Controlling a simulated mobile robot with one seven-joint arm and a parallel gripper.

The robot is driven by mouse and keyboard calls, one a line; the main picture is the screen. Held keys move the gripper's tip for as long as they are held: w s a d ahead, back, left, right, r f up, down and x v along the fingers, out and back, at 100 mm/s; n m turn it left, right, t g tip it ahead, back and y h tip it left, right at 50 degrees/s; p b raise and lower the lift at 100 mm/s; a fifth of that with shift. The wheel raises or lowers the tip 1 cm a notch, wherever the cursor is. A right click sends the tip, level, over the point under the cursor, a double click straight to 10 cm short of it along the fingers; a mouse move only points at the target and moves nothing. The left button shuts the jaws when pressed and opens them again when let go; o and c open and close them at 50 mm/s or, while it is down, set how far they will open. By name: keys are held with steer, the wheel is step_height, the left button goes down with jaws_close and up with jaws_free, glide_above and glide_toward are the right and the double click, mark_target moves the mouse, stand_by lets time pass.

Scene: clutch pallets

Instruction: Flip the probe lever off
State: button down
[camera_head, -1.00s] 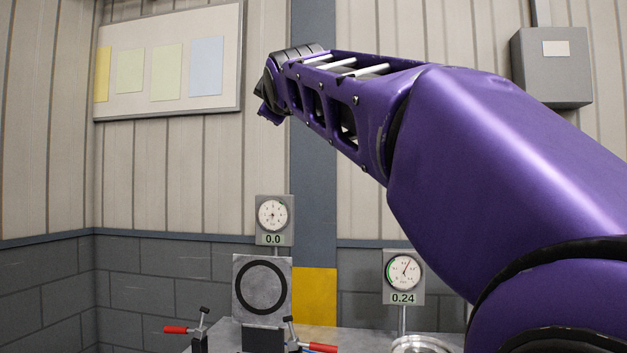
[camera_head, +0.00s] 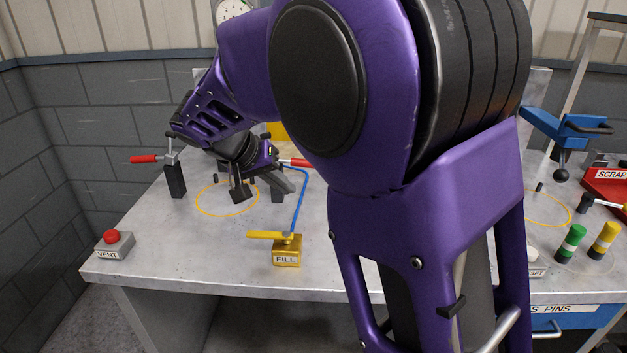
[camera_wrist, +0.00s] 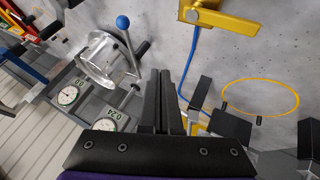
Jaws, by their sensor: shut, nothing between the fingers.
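A lever with a blue ball knob (camera_wrist: 122,22) stands beside a clear cylinder (camera_wrist: 98,62) in the wrist view. I take it for the probe lever, but no label on it is readable. In the head view my arm hides that area. My gripper (camera_wrist: 166,76) is shut and empty. Its fingers are apart from the lever, which lies beyond them to the upper left. In the head view my gripper (camera_head: 287,183) is low over the bench, near the clamp with the red handle.
A yellow FILL valve (camera_head: 287,250) stands near the bench front, with a blue hose (camera_head: 301,200) behind it. A red VENT button (camera_head: 111,238) is at the left corner. Green (camera_head: 571,240) and yellow (camera_head: 604,240) pins stand at right.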

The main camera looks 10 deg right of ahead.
steer(key=shift+s+d+f+m+g+h, duration=0.2)
steer(key=shift+s+d+f+m, duration=0.15)
steer(key=shift+f, duration=0.2)
steer(key=shift+s+d+f+m+g+h, duration=0.1)
steer(key=shift+s+d+f+m+g, duration=0.1)
steer(key=shift+s+d+f+m, duration=0.25)
steer(key=shift+w+a+f, duration=0.1)
steer(key=shift+w, duration=0.05)
steer(key=x, duration=1)
steer(key=shift+b, duration=0.4)
steer(key=d, duration=0.3)
steer(key=shift+s+d+r, duration=0.15)
steer(key=shift+s+r, duration=0.2)
steer(key=shift+r, duration=0.05)
steer(key=shift+d, duration=0.35)
